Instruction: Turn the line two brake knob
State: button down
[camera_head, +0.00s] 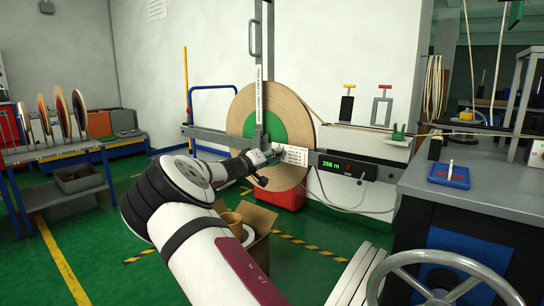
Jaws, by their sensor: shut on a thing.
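My gripper (268,156) is at the end of my white arm, at the front of the large tan tape reel (293,112) with a green core. It is shut on the brake knob, which is mostly hidden behind the jaws and wrist, so its turn angle cannot be read. A white label plate (295,155) is just right of the jaws. A grey upright bar (258,80) with a lettered strip runs down in front of the reel to the gripper.
A green length display (334,165) reads about 268 m, right of the label plate. An open carton (262,218) stands below my arm. A handwheel (445,285) and a dark workbench (470,205) fill the right front.

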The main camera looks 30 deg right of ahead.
jog(key=shift+f, duration=0.15)
dwell(0.3)
jog(key=c, duration=1.4)
grip_release()
jog(key=shift+o, duration=0.2)
jog(key=v, duration=1.2)
